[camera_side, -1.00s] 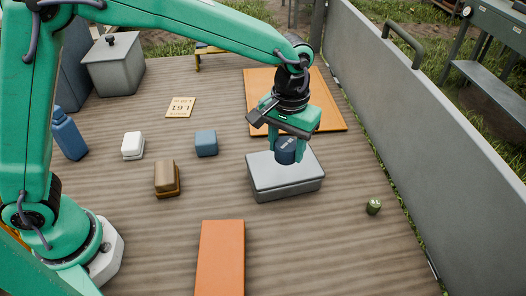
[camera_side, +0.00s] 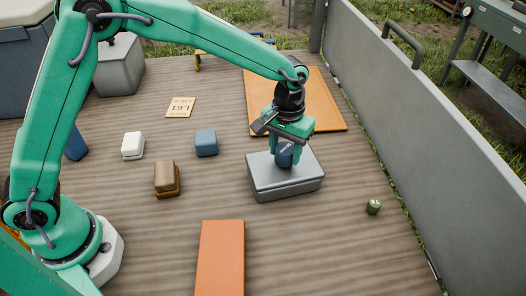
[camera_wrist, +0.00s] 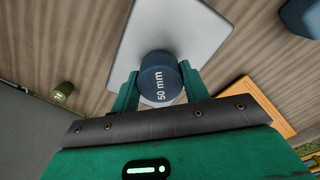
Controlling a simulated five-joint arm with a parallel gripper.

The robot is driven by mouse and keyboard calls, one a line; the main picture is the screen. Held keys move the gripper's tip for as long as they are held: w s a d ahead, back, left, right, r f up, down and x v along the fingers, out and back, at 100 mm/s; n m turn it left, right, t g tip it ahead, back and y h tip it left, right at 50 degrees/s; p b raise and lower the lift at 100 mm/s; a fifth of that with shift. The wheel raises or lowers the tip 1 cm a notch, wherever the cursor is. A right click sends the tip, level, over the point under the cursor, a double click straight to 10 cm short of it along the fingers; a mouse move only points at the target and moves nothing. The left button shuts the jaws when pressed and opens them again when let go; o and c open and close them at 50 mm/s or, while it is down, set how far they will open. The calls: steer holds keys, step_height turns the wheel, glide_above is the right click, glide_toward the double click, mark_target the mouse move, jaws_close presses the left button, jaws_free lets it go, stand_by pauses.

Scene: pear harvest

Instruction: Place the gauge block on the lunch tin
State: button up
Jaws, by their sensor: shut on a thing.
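The gauge block is a dark blue cylinder (camera_side: 285,157) marked "50 mm", and it also shows in the wrist view (camera_wrist: 160,80). My gripper (camera_side: 285,150) is shut on it, with one green finger on each side in the wrist view. The block is upright over the top of the lunch tin, a grey lidded box (camera_side: 287,186) right of centre. The tin's pale lid also shows behind the block in the wrist view (camera_wrist: 188,30). I cannot tell whether the block's underside touches the lid.
A blue block (camera_side: 206,143), a white block (camera_side: 132,146) and a brown block (camera_side: 166,178) stand left of the tin. An orange board (camera_side: 220,260) lies in front, and an orange tray (camera_side: 330,112) behind. A small green cylinder (camera_side: 374,206) stands right, near the grey wall (camera_side: 430,130).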

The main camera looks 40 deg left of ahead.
mark_target(285, 148)
steer(key=shift+f, duration=0.45)
steer(key=shift+f, duration=0.1)
steer(key=o, duration=1)
step_height(285, 148, up, 12)
steer(key=shift+r, duration=0.15)
stand_by(0.5)
